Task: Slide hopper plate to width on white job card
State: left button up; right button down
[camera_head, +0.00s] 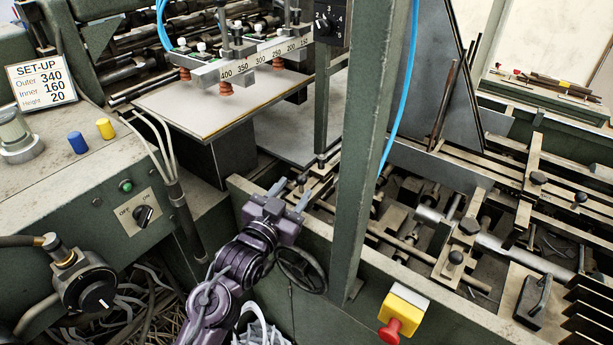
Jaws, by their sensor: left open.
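The white job card (40,82) at the upper left reads SET-UP, Outer 340, Inner 160, Height 20. A white scale bar (247,66) at the top carries numbers from 400 down past 200, left to right. Below it lies a flat board (195,108). A large grey upright plate (435,75) stands right of the green post; I cannot tell for sure whether it is the hopper plate. My left gripper (288,194) is open and empty at the green frame's edge, left of the post, above a black handwheel (301,269). My right gripper is not in view.
A green post (360,150) rises close to the right of my left gripper. A yellow box with a red button (402,312) sits low on the frame. A switch panel (139,212) and blue (77,142) and yellow (105,128) knobs are at left. Rails and rods fill the right.

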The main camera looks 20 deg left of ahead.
aim_at(305, 186)
pick_arm(q)
jog(key=w, duration=0.2)
jog(key=w+p, duration=0.1)
jog(key=w, duration=0.1)
jog(key=w+d, duration=0.1)
jog(key=w, duration=0.1)
jog(key=shift+w+p, duration=0.3)
jog(key=shift+w, duration=0.1)
grip_shut()
